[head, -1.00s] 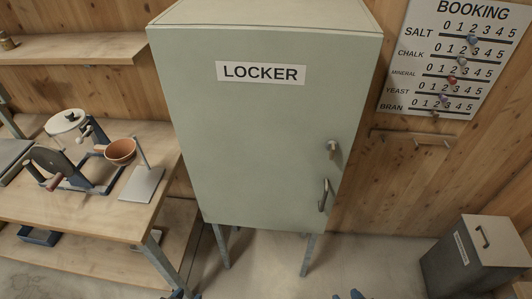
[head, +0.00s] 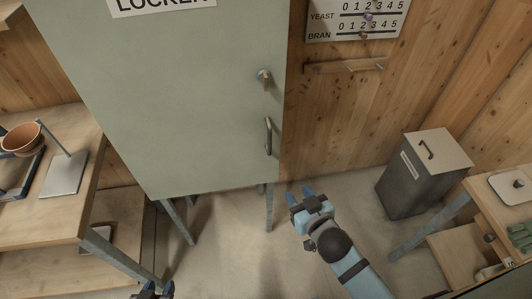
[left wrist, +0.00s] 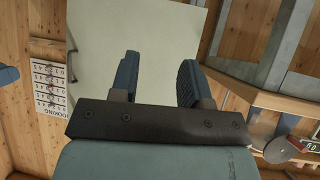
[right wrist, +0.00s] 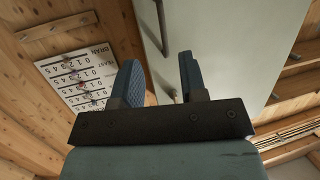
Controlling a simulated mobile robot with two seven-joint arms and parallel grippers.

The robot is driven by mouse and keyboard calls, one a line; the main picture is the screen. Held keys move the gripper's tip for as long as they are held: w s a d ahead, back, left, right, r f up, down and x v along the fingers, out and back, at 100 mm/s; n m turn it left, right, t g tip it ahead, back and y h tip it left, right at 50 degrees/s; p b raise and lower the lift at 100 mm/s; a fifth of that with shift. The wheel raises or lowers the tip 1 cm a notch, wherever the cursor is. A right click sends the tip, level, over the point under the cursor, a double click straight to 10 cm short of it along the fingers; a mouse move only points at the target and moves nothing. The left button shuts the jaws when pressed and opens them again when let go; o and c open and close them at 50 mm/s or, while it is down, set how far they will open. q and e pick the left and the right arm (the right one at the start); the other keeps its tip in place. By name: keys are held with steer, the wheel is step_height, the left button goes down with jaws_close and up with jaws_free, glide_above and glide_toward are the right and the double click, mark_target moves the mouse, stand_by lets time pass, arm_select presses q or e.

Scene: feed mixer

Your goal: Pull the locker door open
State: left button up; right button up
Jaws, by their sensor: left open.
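The grey-green locker (head: 175,100) stands against the wooden wall with its door shut. Its door has a dark vertical bar handle (head: 268,136) low on the right and a small latch knob (head: 264,77) above it. My right gripper (head: 300,192) is open and empty, below and to the right of the handle and apart from it. The handle also shows ahead in the right wrist view (right wrist: 162,28), beyond the fingers. My left gripper (head: 152,287) is at the bottom edge of the head view, mostly cut off. In the left wrist view its fingers (left wrist: 155,78) are apart and empty.
A workbench (head: 50,205) with a bowl (head: 21,138) stands left of the locker. A lidded grey bin (head: 420,175) and another bench (head: 500,205) stand at the right. A wooden rail (head: 345,66) is on the wall. The floor before the locker is clear.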

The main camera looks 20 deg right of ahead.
mark_target(270, 143)
steer(key=w+t+b, duration=0.1)
steer(key=w, duration=0.5)
steer(key=w+a+r+t+b, duration=0.1)
steer(key=w, duration=0.5)
steer(key=w+a+t+b, duration=0.1)
steer(key=w, duration=0.6)
steer(key=shift+a+r, duration=0.1)
steer(key=shift+r, duration=0.25)
arm_select(q)
steer(key=f, duration=0.4)
steer(key=shift+w+d+f, duration=0.2)
steer(key=shift+w+f, duration=0.05)
steer(key=shift+f, duration=0.15)
steer(key=shift+r, duration=0.15)
arm_select(e)
steer(key=shift+c, duration=0.5)
arm_select(q)
steer(key=shift+w+d+r, duration=0.1)
arm_select(e)
jaws_close()
